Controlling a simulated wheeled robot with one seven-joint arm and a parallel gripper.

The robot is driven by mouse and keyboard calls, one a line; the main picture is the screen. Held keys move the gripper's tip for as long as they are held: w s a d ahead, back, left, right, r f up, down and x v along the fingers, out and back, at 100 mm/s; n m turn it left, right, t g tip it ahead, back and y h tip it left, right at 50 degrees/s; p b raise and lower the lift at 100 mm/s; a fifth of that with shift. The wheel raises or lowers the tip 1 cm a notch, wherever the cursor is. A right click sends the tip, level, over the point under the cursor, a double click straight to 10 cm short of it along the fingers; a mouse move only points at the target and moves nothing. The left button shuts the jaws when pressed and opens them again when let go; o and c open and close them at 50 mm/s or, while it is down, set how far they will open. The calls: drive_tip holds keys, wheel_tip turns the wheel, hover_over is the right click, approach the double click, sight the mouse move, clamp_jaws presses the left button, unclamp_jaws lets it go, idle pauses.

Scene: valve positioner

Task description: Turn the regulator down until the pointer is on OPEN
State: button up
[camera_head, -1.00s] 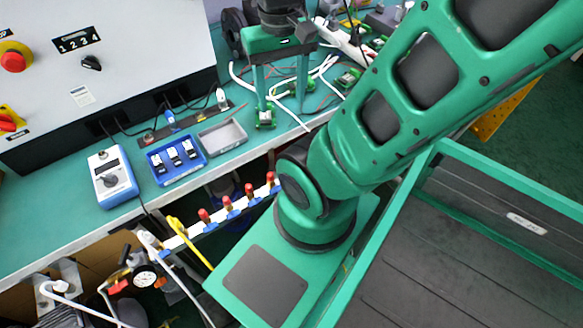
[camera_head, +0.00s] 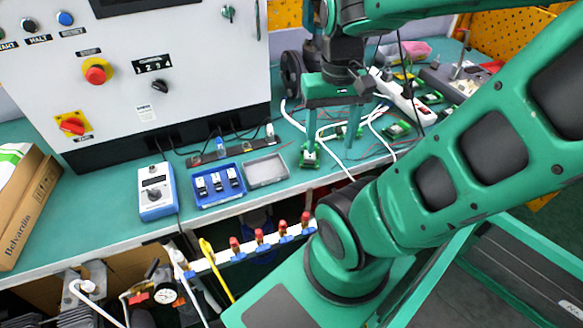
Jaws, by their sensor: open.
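A white and blue box with a dark round knob (camera_head: 154,193) and a small display stands on the bench, left of the blue tray. It looks like the regulator. Its lettering and pointer are too small to read. My gripper (camera_head: 332,144) is open and empty, its two green fingers pointing down over the bench, right of the grey tray and well away from the box. Nothing lies between its fingertips that I can make out.
The blue tray (camera_head: 197,205) of small modules and the grey tray (camera_head: 265,181) lie between box and gripper. The control cabinet (camera_head: 215,60) stands behind. White cables (camera_head: 340,166) and green parts clutter the right. A cardboard box (camera_head: 22,225) stands at left.

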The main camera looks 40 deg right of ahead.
drive_tip(key=c, duration=0.8)
drive_tip(key=w+a+m, duration=0.1)
drive_tip(key=w+a, duration=0.5)
drive_tip(key=w, duration=0.2)
drive_tip(key=m, duration=0.4)
hover_over(151, 267)
wheel_tip(151, 267, down, 11)
drive_tip(key=shift+f, duration=0.3)
wheel_tip(151, 267, down, 10)
drive_tip(key=shift+r, duration=0.1)
